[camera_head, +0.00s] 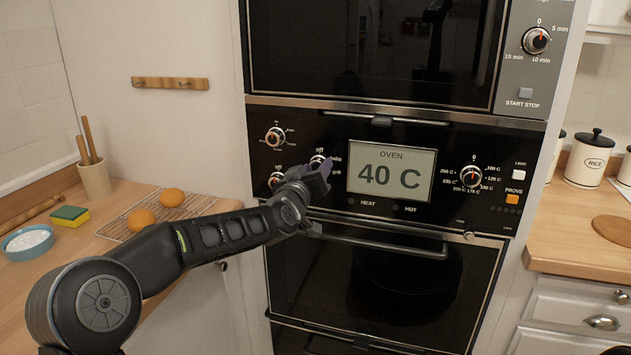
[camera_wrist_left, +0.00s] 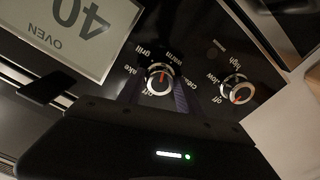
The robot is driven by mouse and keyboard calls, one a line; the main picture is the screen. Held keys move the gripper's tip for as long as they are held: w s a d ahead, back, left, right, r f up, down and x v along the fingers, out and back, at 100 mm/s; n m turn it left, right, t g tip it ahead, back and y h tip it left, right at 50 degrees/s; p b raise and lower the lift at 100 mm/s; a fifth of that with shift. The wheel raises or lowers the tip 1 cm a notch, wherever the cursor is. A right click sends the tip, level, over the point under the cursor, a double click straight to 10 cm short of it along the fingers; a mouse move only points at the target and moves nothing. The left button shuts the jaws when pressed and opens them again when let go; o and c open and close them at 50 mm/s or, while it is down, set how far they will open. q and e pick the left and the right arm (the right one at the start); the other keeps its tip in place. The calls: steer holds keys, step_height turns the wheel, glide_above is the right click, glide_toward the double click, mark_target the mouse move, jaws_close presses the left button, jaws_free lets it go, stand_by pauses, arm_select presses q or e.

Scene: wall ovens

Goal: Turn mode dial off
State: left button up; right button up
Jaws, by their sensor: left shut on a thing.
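The mode dial (camera_head: 317,160), a round silver and black knob with a red pointer mark, sits on the black oven panel left of the display. In the left wrist view the mode dial (camera_wrist_left: 160,77) shows upside down, with labels such as "grill" and "warm" around it. My left gripper (camera_head: 319,173) is at the dial in the head view and covers part of it. In the wrist view the fingers of my left gripper (camera_wrist_left: 157,88) lie on either side of the knob, shut on it. The pointer's exact setting is hard to read. My right gripper is not in view.
The display (camera_head: 391,174) reads "OVEN 40 C". Other dials sit close by, at upper left (camera_head: 275,137) and lower left (camera_head: 276,180). The temperature dial (camera_head: 471,177) is right of the display. An oven door handle (camera_head: 385,243) runs below the panel. A counter (camera_head: 120,205) holds oranges on a rack.

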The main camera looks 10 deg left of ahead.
arm_select(q)
steer(key=n+b, duration=0.9)
steer(key=n, duration=0.6)
steer(key=shift+f+n, duration=0.1)
steer(key=shift+n, duration=0.2)
steer(key=n+b, duration=0.1)
steer(key=n, duration=0.2)
steer(key=shift+n, duration=0.3)
steer(key=n+b, duration=0.1)
steer(key=n, duration=0.3)
steer(key=shift+n+b, duration=1.3)
steer(key=shift+n, duration=2.8)
steer(key=o, duration=1.4)
steer(key=shift+c, duration=0.2)
